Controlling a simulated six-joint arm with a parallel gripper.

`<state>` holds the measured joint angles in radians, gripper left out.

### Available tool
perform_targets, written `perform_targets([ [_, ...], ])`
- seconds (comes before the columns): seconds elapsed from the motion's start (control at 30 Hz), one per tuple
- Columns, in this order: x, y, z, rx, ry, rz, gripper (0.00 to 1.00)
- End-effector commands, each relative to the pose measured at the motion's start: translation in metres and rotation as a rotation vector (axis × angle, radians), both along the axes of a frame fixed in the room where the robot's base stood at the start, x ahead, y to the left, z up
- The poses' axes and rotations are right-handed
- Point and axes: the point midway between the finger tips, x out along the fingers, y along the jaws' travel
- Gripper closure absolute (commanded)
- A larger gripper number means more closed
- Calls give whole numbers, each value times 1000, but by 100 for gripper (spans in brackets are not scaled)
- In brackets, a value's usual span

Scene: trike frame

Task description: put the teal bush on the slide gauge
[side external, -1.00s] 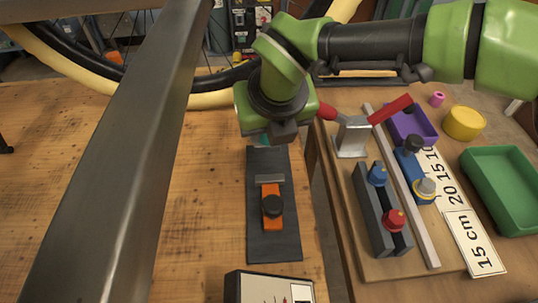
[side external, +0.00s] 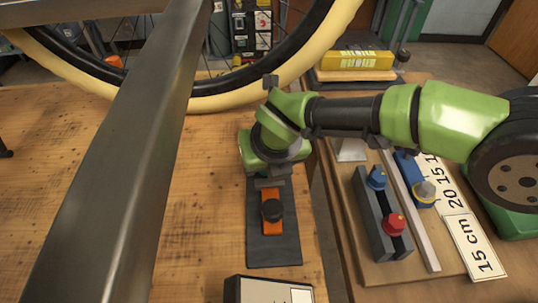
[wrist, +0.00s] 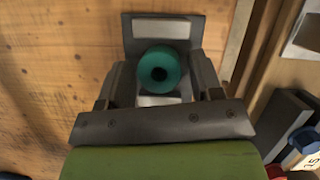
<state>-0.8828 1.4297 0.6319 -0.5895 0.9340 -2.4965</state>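The teal bush (wrist: 162,70) shows in the wrist view as a ring with a dark hole, between the two fingers of my gripper (wrist: 162,82). The fingers appear closed against its sides. In the side view my gripper (side external: 268,176) is over the far part of the slide gauge and hides the bush. The slide gauge (side external: 272,249) is a dark plate with a grey bar, an orange slide and a black knob. In the wrist view its dark plate (wrist: 130,38) lies behind the bush, with pale bars above and below it. Whether the bush touches the plate is not clear.
Right of the gauge, a board (side external: 388,267) carries a grey block with blue and red knobs (side external: 376,215). A label reading 15 cm (side external: 474,246) lies beside it. A boxed device (side external: 268,289) stands at the front. A metal frame tube (side external: 125,170) crosses the left side.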

Motion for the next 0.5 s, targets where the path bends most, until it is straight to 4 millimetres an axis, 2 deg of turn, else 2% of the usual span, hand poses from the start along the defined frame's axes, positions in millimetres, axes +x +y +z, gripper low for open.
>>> perform_targets([
  [0.3, 0, 0, 1, 0, 0, 0, 33],
  [0.5, -4, 0, 15, 0, 0, 0, 33],
])
